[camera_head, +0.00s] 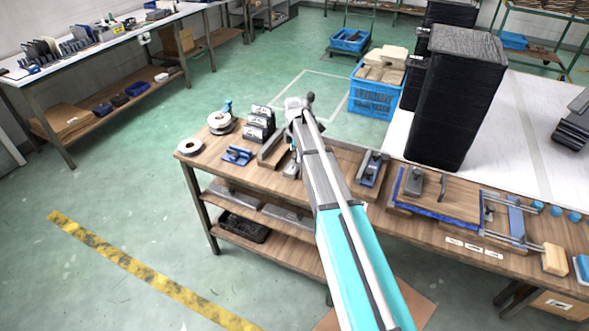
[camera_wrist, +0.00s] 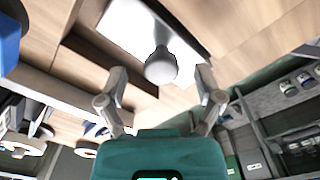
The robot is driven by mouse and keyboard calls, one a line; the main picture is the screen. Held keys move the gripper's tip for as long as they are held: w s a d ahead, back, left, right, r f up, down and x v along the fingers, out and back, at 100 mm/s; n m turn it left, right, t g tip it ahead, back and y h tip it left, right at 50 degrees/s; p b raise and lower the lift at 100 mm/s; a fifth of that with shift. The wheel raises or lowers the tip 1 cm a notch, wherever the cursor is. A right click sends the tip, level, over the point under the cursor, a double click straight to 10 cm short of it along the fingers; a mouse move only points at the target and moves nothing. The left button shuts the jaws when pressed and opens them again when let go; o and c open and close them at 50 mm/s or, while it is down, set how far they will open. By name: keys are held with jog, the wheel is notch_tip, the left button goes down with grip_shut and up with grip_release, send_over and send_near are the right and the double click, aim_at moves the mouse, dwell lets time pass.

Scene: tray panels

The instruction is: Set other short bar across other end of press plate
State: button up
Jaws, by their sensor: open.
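My gripper (camera_wrist: 160,88) is open in the wrist view, its two fingers apart. A pale grey round knob on a stem (camera_wrist: 160,66) shows between and beyond the fingertips, apart from them. It stands on a bright pale plate or bar (camera_wrist: 135,25) over wood; I cannot tell if this is the short bar. In the head view my arm hides the fingers. A wooden board with blue edges (camera_head: 437,206) lies on the bench right of my arm, with a grey block (camera_head: 414,181) on it. I cannot tell for certain which piece is the press plate.
Tall black stacked crates (camera_head: 455,95) stand behind on a white table (camera_head: 530,110).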

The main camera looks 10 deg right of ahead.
jog(key=shift+f+b, duration=0.4)
jog(key=shift+f, duration=0.3)
grip_shut()
dwell(0.4)
